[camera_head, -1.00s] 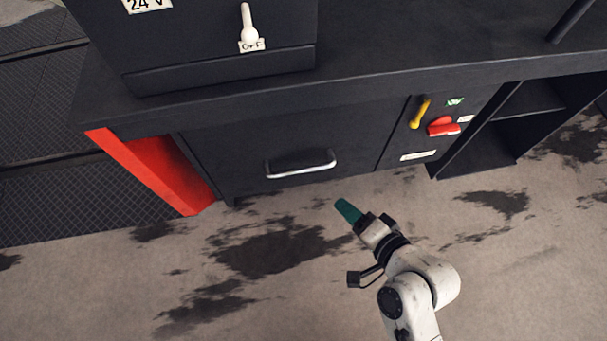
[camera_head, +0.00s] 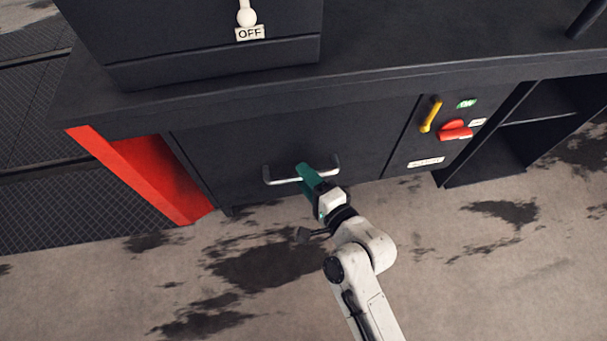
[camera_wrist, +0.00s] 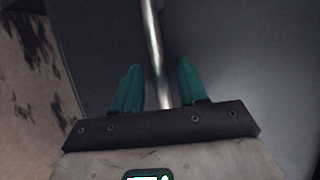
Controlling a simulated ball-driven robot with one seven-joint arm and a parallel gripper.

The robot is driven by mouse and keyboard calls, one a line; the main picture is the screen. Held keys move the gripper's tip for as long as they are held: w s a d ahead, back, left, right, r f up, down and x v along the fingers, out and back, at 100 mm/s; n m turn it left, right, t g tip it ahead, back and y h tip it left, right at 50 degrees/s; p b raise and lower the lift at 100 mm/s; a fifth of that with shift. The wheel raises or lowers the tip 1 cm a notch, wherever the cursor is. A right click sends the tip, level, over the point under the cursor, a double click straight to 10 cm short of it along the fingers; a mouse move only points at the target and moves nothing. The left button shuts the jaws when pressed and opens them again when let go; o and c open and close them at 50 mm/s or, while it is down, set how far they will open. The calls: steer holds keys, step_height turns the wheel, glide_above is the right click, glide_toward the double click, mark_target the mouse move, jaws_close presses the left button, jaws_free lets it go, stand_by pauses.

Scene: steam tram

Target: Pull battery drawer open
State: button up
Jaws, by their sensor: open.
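The battery drawer (camera_head: 235,165) is a dark grey front panel under the counter, and it looks shut. Its metal bar handle (camera_head: 283,181) runs across the panel. My gripper (camera_head: 305,172), with green fingers, is at the middle of the handle. In the wrist view the handle (camera_wrist: 153,45) passes between the two fingertips of my gripper (camera_wrist: 160,75), which stand apart with gaps on either side of the bar. The gripper hides part of the handle in the head view.
A red panel (camera_head: 150,178) stands left of the drawer. To the right are a yellow lever (camera_head: 431,114) and a red switch (camera_head: 455,131), then an open shelf space (camera_head: 490,155). The counter (camera_head: 400,75) overhangs above. The stained floor (camera_head: 460,270) in front is clear.

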steer(key=shift+x, duration=0.75)
steer(key=shift+c, duration=0.2)
jaws_close()
